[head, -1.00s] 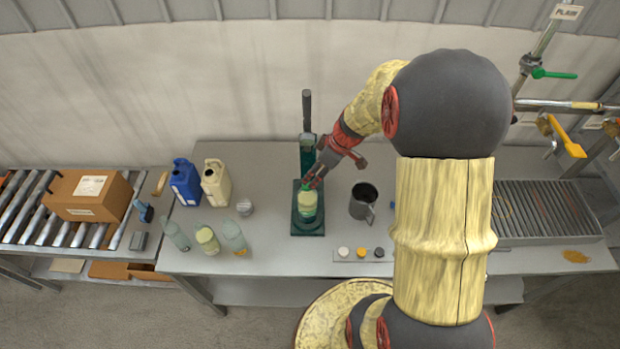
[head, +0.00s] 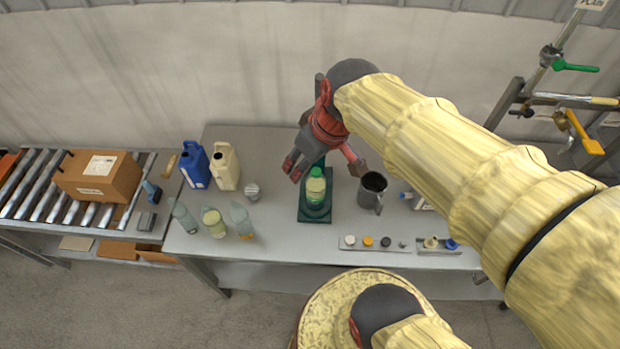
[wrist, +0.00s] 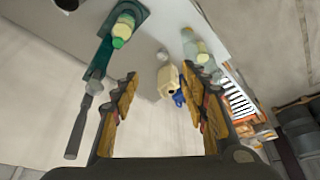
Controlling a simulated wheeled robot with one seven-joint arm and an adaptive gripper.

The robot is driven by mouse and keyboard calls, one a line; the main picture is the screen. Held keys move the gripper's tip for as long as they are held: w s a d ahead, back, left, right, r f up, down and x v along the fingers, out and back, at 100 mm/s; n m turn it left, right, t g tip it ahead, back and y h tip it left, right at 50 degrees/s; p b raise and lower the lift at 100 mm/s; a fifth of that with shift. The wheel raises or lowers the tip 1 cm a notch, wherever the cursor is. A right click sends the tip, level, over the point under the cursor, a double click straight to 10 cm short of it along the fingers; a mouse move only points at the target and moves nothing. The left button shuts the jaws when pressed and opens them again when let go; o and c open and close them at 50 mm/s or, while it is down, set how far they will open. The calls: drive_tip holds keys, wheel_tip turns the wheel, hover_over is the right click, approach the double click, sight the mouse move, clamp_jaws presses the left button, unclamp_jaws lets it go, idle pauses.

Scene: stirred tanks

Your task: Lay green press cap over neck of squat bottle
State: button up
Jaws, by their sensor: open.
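The green press cap (head: 316,172) sits on top of the squat bottle (head: 315,186), over its neck. The bottle stands upright on the dark green base of the press (head: 315,215), with pale green contents and a yellowish label. The cap (wrist: 118,43) and bottle (wrist: 122,30) also show in the wrist view, upper left. I cannot tell how deep the cap sits. My gripper (head: 324,165) is open and empty, its fingers spread above and behind the bottle, apart from the cap. It also shows in the wrist view (wrist: 160,75) with nothing between the fingers.
A grey mug (head: 372,192) stands right of the press. A strip of small caps (head: 376,244) lies at the front edge. Several bottles, a blue jug (head: 195,168) and a cream jug (head: 225,168) stand left. A carton (head: 97,180) sits on the rollers. Bench between jugs and press is mostly clear.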

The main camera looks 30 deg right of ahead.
drive_tip(key=s+a+r+m+t, duration=0.1)
drive_tip(key=s+a+r+m, duration=0.1)
drive_tip(key=s, duration=0.4)
drive_tip(key=shift+s+a+r+m+h, duration=0.3)
drive_tip(key=shift+a+r, duration=0.1)
drive_tip(key=shift+a, duration=0.05)
wheel_tip(320, 180, down, 20)
drive_tip(key=b, duration=2)
drive_tip(key=shift+f, duration=0.25)
